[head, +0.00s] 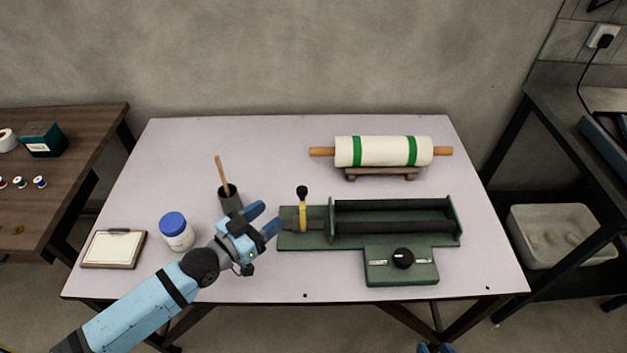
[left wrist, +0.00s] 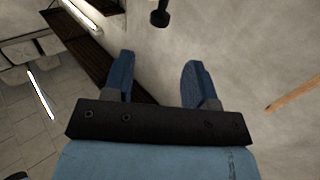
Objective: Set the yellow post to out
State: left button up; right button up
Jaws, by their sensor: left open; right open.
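The yellow post (head: 303,217) stands upright at the left end of the green fixture (head: 290,242) on the table, with a black knob (head: 302,192) on top. My left gripper (head: 268,218) is open and empty, just left of the post, with its fingers pointing toward it. In the left wrist view a black knob (left wrist: 160,18) shows at the top, beyond the open fingers (left wrist: 158,75) and not between them. Blue tips of my right gripper (head: 435,348) just show at the bottom edge of the head view; the rest is out of frame.
A dark cup (head: 230,203) with a wooden stick (head: 221,170) stands close behind my left gripper. A blue-lidded jar (head: 177,236) and a clipboard (head: 114,249) are at left. A cloth roll (head: 385,151) lies on a stand at the back. A black dial (head: 403,258) is on the fixture's front.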

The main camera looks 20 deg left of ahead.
pick_arm(q)
jog(key=x, duration=1.2)
jog(key=shift+w+d, duration=0.25)
jog(key=shift+w, duration=0.05)
jog(key=shift+c, duration=0.2)
